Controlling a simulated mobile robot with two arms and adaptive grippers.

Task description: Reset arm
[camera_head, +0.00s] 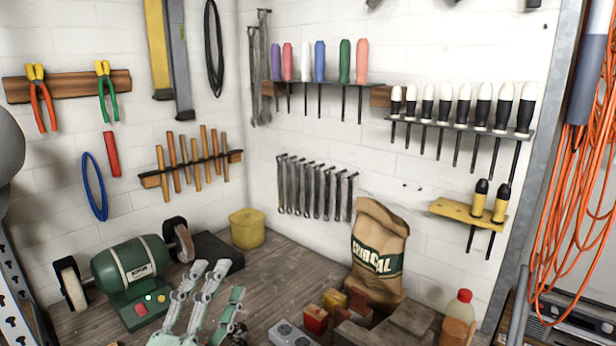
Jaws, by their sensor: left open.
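My left gripper (213,280) is low in the view, left of the middle, over the wooden workbench (290,255). Its pale grey and teal fingers are spread apart and point up and away. I see nothing between them. The green bench grinder (128,268) is just left of the fingers in the picture. I cannot tell how far the fingers are above the bench. The lower part of the gripper is cut off by the bottom edge. My right gripper is not in view.
A yellow tub (247,229) and a paper sack (376,255) stand at the back. Several small blocks, a grey socket strip (290,334) and a bottle (458,318) fill the front right. Tools hang on the white walls. Orange cable (575,215) hangs right. Some bench before the sack is bare.

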